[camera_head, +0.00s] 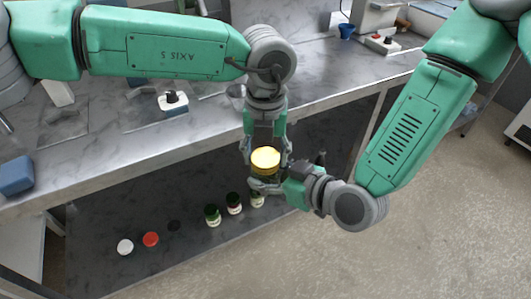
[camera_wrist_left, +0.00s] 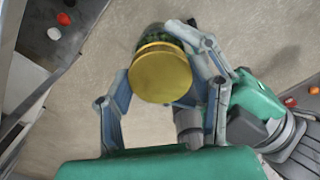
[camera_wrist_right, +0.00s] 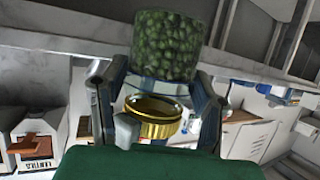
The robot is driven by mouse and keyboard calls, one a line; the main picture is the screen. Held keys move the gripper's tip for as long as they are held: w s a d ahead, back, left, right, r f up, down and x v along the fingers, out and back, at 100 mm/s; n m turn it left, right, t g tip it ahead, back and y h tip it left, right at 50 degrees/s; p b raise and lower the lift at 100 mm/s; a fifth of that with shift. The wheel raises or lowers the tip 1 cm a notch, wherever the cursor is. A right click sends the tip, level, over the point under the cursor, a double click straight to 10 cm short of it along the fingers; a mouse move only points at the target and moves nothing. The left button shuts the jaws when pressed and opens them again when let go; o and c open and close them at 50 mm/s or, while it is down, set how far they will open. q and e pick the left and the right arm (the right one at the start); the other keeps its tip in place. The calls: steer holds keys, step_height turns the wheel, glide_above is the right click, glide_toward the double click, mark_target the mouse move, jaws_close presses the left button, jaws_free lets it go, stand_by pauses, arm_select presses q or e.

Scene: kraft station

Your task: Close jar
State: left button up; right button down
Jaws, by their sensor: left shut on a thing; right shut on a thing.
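A jar with green contents (camera_wrist_right: 165,45) and a gold lid (camera_head: 265,158) stand together between my two grippers, above the floor in front of the bench. My left gripper (camera_head: 265,148) reaches down from above, its fingers on either side of the lid (camera_wrist_left: 160,76). My right gripper (camera_head: 266,186) comes in from the right and is shut on the jar below the lid. In the right wrist view the lid (camera_wrist_right: 150,122) shows at the jar's clear end, between the fingers (camera_wrist_right: 160,92). I cannot tell whether the lid is seated.
Small jars (camera_head: 213,215) and white (camera_head: 125,247) and red (camera_head: 151,239) lids lie on the lower shelf (camera_head: 110,200). The marble bench top (camera_head: 110,150) holds a blue block (camera_head: 16,174) and a blue cup (camera_head: 346,31).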

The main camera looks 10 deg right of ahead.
arm_select(q)
steer(key=m, duration=0.4)
steer(key=shift+w, duration=0.1)
steer(key=m, duration=0.4)
steer(key=shift+m, duration=0.4)
steer(key=m, duration=0.8)
steer(key=shift+d+m, duration=0.1)
steer(key=shift+m, duration=0.2)
steer(key=m, duration=1)
steer(key=shift+d+m, duration=0.1)
steer(key=shift+m, duration=0.3)
steer(key=m, duration=0.4)
steer(key=o, duration=1.2)
steer(key=shift+o, duration=0.9)
